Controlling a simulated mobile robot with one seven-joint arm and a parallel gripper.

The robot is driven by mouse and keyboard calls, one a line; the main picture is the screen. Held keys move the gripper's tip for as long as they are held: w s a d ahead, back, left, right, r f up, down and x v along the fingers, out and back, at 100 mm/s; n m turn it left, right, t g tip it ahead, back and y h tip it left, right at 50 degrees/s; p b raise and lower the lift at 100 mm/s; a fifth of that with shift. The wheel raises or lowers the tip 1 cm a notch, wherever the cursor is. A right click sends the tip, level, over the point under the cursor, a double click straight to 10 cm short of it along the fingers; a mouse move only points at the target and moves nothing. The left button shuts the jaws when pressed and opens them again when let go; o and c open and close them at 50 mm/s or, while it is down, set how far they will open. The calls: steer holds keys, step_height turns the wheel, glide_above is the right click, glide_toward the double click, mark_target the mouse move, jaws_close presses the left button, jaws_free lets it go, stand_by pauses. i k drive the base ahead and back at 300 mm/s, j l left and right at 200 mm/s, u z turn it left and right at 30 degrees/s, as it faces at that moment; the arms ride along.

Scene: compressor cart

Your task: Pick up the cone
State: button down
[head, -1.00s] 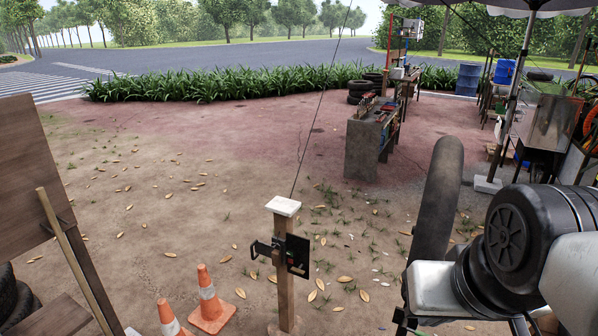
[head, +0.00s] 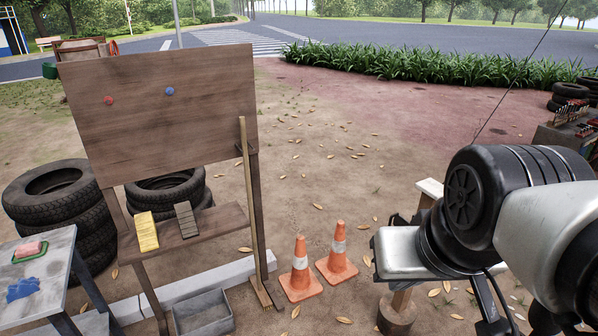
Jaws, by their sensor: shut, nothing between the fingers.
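Two orange traffic cones with white bands stand upright on the dirt in the head view, right of the wooden board stand. The left cone (head: 300,275) is nearer. The right cone (head: 337,258) stands just beside it. My arm fills the right side of the picture, to the right of both cones and apart from them. I cannot make out the fingertips of my gripper. Neither cone is covered by my arm.
The wooden board stand (head: 160,110) with its shelf is left of the cones. A broom (head: 250,210) and a grey tray (head: 203,315) are close by. A post (head: 429,188) stands behind my arm. Stacked tires (head: 60,210) are far left. Leaf-strewn ground behind the cones is open.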

mark_target(301, 284)
steer(key=u, duration=0.2)
steer(key=i, duration=2.45)
